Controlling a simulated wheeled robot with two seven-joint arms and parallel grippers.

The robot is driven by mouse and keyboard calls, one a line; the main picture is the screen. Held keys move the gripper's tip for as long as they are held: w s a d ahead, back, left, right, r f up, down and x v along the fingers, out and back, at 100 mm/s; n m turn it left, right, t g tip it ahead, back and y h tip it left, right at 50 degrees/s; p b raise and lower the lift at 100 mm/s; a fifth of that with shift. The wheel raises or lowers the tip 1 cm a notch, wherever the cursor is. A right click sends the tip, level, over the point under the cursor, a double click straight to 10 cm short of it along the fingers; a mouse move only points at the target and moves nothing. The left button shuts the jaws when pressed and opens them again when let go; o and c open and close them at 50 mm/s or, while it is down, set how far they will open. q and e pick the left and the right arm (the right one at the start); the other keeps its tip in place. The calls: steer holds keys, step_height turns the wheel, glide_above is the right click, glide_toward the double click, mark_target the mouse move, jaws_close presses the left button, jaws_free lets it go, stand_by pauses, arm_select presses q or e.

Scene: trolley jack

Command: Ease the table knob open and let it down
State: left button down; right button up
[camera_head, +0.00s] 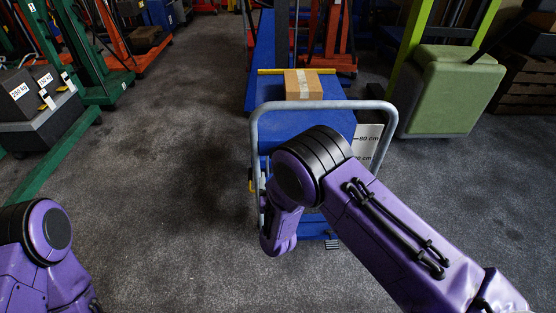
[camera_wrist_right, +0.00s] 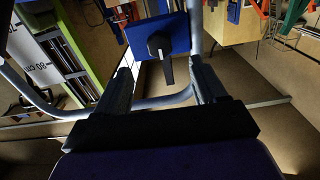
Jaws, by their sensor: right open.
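The blue lift table (camera_head: 290,122) stands ahead of me, with a cardboard box (camera_head: 303,84) on its top and a grey tubular handle (camera_head: 330,104) at its near end. The black knob (camera_wrist_right: 166,63) shows in the right wrist view, with a round hub and a lever hanging down, on a blue plate (camera_wrist_right: 180,32). My right gripper (camera_wrist_right: 162,62) is open, one finger to each side of the knob's lever, with gaps to both. Whether the lever is within the fingers' depth I cannot tell. In the head view my right arm hides the knob. My left gripper is out of view.
A green padded block (camera_head: 450,90) is further right. A dark weight block (camera_head: 45,115) and green frame (camera_head: 85,125) are at left. The carpet between is clear.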

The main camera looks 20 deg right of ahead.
steer(key=p+x, duration=0.1)
steer(key=x, duration=0.9)
steer(key=shift+w+d, duration=0.1)
steer(key=shift+w, duration=0.05)
